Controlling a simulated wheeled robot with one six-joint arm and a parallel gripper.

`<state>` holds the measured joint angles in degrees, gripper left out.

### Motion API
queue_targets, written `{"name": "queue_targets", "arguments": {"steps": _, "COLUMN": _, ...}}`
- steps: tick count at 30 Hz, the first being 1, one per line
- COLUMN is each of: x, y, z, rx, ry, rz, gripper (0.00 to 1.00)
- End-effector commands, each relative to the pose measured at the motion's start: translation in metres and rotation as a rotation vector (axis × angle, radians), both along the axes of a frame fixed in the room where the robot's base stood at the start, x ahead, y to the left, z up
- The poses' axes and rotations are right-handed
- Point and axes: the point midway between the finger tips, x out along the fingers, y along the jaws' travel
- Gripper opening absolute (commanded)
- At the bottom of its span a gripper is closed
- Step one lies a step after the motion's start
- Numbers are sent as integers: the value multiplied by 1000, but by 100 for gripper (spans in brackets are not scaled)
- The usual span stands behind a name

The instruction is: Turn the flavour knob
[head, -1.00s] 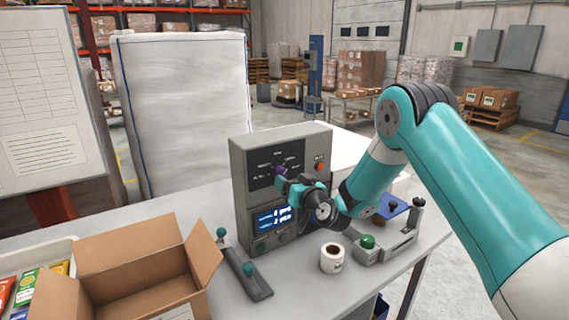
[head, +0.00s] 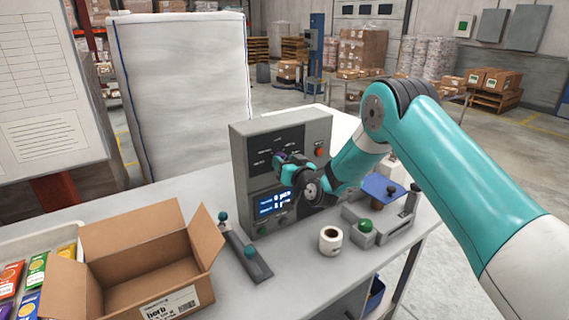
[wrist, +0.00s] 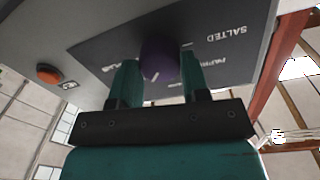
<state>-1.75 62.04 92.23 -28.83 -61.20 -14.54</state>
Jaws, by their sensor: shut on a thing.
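The flavour knob (wrist: 159,60) is purple with a white pointer line and sits on a dark label plate (wrist: 215,50). In the wrist view the words SALTED and part of PAPRIKA appear upside down beside it. My gripper (wrist: 160,72) has its two teal fingers on either side of the knob, shut on it. In the head view the knob (head: 279,157) is a small purple spot on the upper front of the grey control box (head: 240,175). My gripper (head: 284,163) partly covers it there.
An orange-red button (wrist: 48,74) is on the same panel; a lit blue display (head: 270,204) is below the knob. An open carton (head: 140,240), a bar with teal knobs (head: 245,252), a white roll (head: 330,240) and a green-knobbed fixture (head: 366,227) stand on the table.

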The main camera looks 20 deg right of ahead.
Motion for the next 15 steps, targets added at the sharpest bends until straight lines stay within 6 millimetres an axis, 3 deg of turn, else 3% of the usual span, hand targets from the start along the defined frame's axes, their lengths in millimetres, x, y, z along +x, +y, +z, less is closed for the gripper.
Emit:
{"name": "queue_targets", "arguments": {"steps": 8, "x": 0, "y": 0, "z": -6, "rx": -65, "ry": -22, "rz": -1, "gripper": 18}}
{"name": "queue_targets", "arguments": {"steps": 15, "x": 0, "y": 0, "z": -11, "rx": -221, "ry": -77, "rz": -1, "gripper": 19}}
